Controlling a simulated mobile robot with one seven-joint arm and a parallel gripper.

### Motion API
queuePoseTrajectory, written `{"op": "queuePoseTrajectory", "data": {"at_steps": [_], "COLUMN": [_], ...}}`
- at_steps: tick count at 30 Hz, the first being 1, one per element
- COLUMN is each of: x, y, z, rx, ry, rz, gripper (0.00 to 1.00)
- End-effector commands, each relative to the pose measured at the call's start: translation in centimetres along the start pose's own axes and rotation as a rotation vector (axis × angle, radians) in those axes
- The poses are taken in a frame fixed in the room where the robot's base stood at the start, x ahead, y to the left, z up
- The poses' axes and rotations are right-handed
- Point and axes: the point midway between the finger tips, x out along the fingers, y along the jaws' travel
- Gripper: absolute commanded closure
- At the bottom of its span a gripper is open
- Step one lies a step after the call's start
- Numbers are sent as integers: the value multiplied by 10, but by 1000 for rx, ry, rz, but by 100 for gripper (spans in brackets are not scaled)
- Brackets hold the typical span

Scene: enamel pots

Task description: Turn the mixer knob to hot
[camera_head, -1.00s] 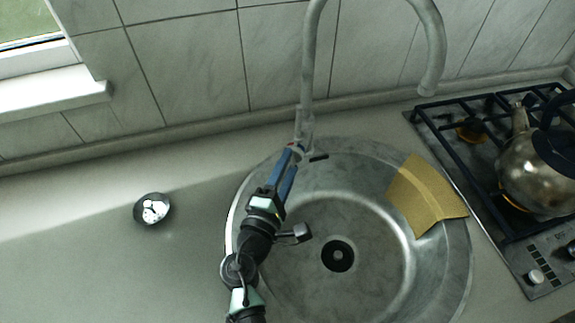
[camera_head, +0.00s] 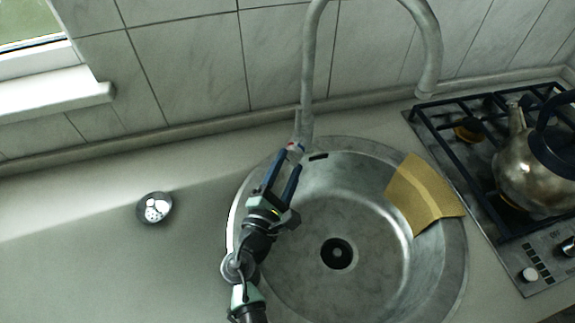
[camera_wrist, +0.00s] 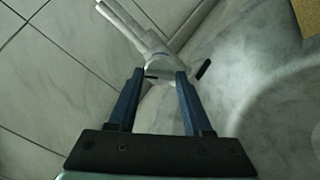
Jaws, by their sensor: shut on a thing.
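The grey faucet (camera_head: 305,110) rises behind the round steel sink (camera_head: 330,285) and its spout arches to the right. The mixer knob (camera_head: 297,147) sits low on the faucet's base, with small red and blue marks. My gripper (camera_head: 291,156) reaches up to it from the lower left, its blue fingers on the knob. In the wrist view, the fingertips of my gripper (camera_wrist: 160,74) lie on either side of the pale knob (camera_wrist: 162,65), shut on it. The fingers partly hide the knob in the head view.
A yellow cloth (camera_head: 425,195) hangs over the sink's right rim. A kettle (camera_head: 535,165) stands on the gas stove (camera_head: 530,245) at the right. A small strainer (camera_head: 154,208) lies on the counter (camera_head: 80,265) at the left, with free room around it.

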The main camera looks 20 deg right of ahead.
Motion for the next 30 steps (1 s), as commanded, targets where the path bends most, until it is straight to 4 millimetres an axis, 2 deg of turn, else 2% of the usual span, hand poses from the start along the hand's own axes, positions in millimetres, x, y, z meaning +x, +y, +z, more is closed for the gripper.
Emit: {"op": "queuePoseTrajectory", "data": {"at_steps": [8, 9, 13, 23, 26, 30], "x": [0, 0, 0, -2, -12, -38], "y": [0, 0, 0, 0, -1, -2], "z": [-1, -1, -1, 0, -1, -2], "rx": [-5, -5, -3, -1, -2, -1], "ry": [1, 1, 1, 1, 3, 5], "rz": [0, 0, 0, 0, 0, 0], "gripper": [100, 43, 20, 20, 20, 20]}}
